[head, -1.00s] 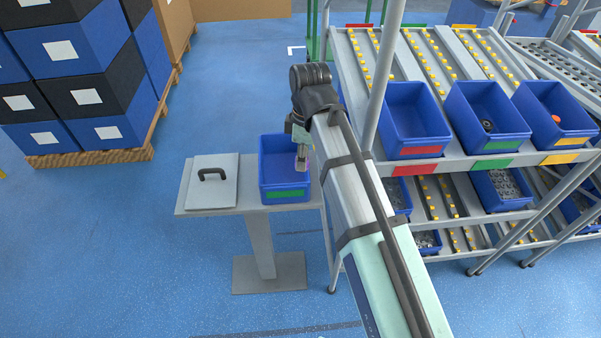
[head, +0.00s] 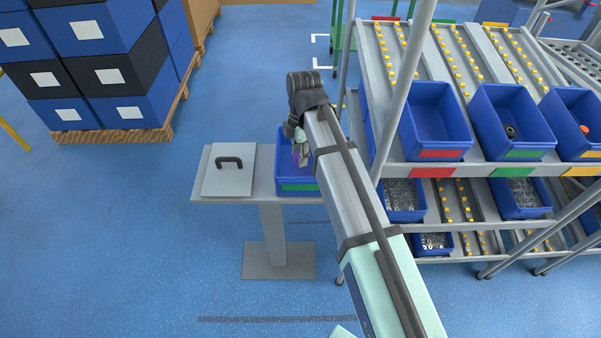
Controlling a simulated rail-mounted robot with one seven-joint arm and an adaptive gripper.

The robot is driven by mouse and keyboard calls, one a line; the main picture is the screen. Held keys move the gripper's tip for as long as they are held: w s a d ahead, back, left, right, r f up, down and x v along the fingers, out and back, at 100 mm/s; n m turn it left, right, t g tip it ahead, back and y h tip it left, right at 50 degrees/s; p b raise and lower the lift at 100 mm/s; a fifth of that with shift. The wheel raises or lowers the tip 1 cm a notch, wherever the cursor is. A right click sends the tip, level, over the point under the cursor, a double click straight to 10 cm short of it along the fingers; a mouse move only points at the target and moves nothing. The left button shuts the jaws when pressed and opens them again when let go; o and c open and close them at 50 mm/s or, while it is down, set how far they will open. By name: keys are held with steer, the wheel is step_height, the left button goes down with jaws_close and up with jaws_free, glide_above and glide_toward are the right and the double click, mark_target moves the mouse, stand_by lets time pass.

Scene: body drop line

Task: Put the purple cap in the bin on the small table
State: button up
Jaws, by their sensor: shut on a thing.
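The small table (head: 267,189) stands left of the rack. On its right side sits the blue bin (head: 284,170) with a green label on its front. My gripper (head: 300,158) is over the bin, pointing down near its opening. A bit of the purple cap (head: 295,158) shows at the fingertips, and my gripper is shut on it. Most of the cap is hidden by the fingers. My arm covers the right side of the bin, and I cannot tell whether the cap touches the bin.
A grey lid (head: 229,174) with a black handle lies on the table, left of the bin. The rack (head: 386,105) with blue bins stands close on the right. Stacked blue and black boxes (head: 92,70) stand on a pallet at the left. The floor in front is clear.

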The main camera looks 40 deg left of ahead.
steer(key=shift+f+p, duration=1)
steer(key=shift+f, duration=4.15)
steer(key=shift+f, duration=0.15)
steer(key=o, duration=0.5)
steer(key=shift+c, duration=0.2)
steer(key=r+b, duration=0.1)
steer(key=r, duration=0.3)
steer(key=r+b, duration=0.1)
steer(key=r, duration=0.3)
steer(key=w+r+b, duration=0.1)
steer(key=r, duration=0.3)
steer(key=shift+w+r, duration=0.1)
steer(key=shift+r, duration=0.05)
